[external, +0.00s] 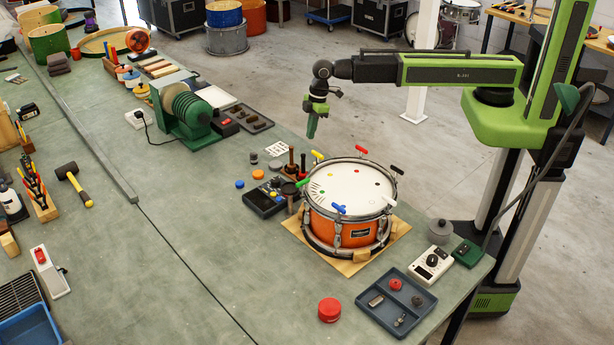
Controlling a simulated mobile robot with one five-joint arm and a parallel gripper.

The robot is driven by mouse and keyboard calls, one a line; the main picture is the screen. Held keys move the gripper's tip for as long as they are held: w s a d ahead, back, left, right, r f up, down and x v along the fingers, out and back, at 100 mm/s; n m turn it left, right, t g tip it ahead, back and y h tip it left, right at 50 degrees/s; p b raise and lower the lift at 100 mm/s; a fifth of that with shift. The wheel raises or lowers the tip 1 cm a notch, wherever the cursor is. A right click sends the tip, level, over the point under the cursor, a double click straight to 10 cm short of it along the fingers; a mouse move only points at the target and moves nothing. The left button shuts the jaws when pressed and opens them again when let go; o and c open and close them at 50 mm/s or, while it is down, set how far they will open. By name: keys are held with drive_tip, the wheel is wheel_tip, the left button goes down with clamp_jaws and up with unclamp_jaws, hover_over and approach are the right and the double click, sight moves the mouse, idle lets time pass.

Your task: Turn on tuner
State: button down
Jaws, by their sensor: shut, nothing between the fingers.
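My gripper (311,129) hangs from the arm's end with its green fingers pointing down. It is shut and empty, in the air behind the drum, apart from everything on the bench. No thing is readably marked as the tuner. A white box with a black dial (432,262) lies at the bench's right corner, right of the drum. A small dark green device (467,253) lies beside it. I cannot tell which is the tuner, or whether any is on.
An orange snare drum (347,228) with coloured keys on its rim stands on a wooden board. A grey tray (402,303) of small parts and a red round tin (329,310) lie in front. A green machine (182,112) stands back left. The bench's front middle is clear.

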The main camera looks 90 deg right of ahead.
drive_tip(key=w+a+r+n+p, duration=0.1)
drive_tip(key=w+a+r, duration=0.1)
drive_tip(key=a, duration=0.6)
drive_tip(key=w+a+r+n+p, duration=0.1)
drive_tip(key=w+a+r+p, duration=0.1)
drive_tip(key=a, duration=0.6)
drive_tip(key=shift+a+r+n+y, duration=0.25)
drive_tip(key=shift+a+n+y, duration=0.05)
drive_tip(key=shift+n+y, duration=0.1)
drive_tip(key=shift+f, duration=0.1)
